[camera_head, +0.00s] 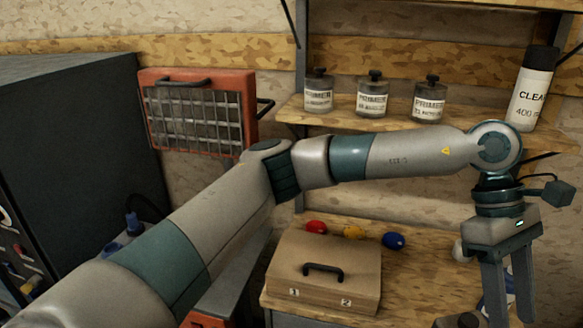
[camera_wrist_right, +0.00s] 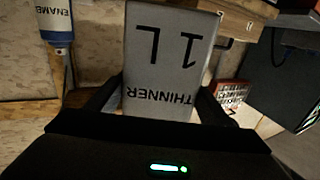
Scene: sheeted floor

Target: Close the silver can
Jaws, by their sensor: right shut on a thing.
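In the right wrist view a silver-grey rectangular can (camera_wrist_right: 168,45) marked "THINNER 1 L" stands upside down in the picture. My right gripper (camera_wrist_right: 155,103) has a dark finger on each side of it and is shut on it. The can's cap and opening do not show in that view, so I cannot tell whether it is closed. I cannot make out the silver can in the head view.
A brown box (camera_head: 325,270) with a black handle sits on the bench, with red (camera_head: 316,227), yellow (camera_head: 354,232) and blue (camera_head: 393,241) round things behind it. Several primer bottles (camera_head: 372,97) and a black-capped spray can (camera_head: 532,90) stand on the shelf. An orange-framed heater (camera_head: 198,110) hangs left.

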